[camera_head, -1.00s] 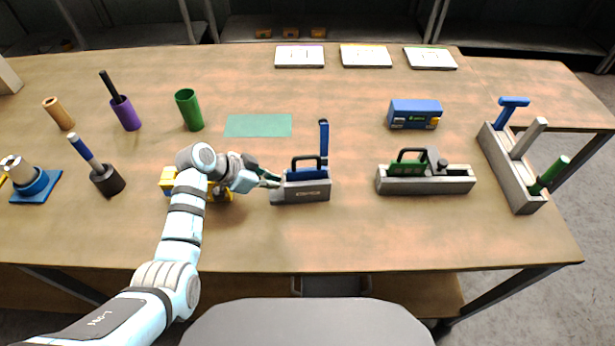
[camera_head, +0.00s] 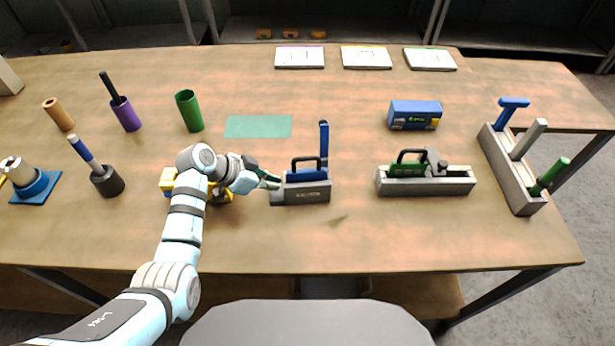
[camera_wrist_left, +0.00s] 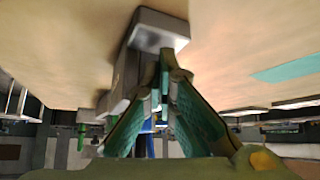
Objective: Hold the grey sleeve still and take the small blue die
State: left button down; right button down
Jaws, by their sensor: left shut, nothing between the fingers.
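The grey sleeve (camera_head: 318,195) stands on the table left of the middle. A small blue die (camera_head: 306,175) with a dark arched handle sits in it, its lower part hidden by the sleeve wall. A tall blue upright (camera_head: 324,139) rises at the sleeve's right end. My left gripper (camera_head: 276,182) is shut at the sleeve's left end, with nothing between its fingers. In the left wrist view, the converging fingers (camera_wrist_left: 165,72) lie in front of a grey block-like part (camera_wrist_left: 160,28); whether they touch it I cannot tell. My right gripper is out of view.
Right of it stand a grey holder (camera_head: 462,183) with a green die (camera_head: 407,168), a blue box (camera_head: 416,111) and a grey rack (camera_head: 512,172). Behind lies a green mat (camera_head: 258,126). A yellow object (camera_head: 168,181) is partly behind my left arm. The front middle is clear.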

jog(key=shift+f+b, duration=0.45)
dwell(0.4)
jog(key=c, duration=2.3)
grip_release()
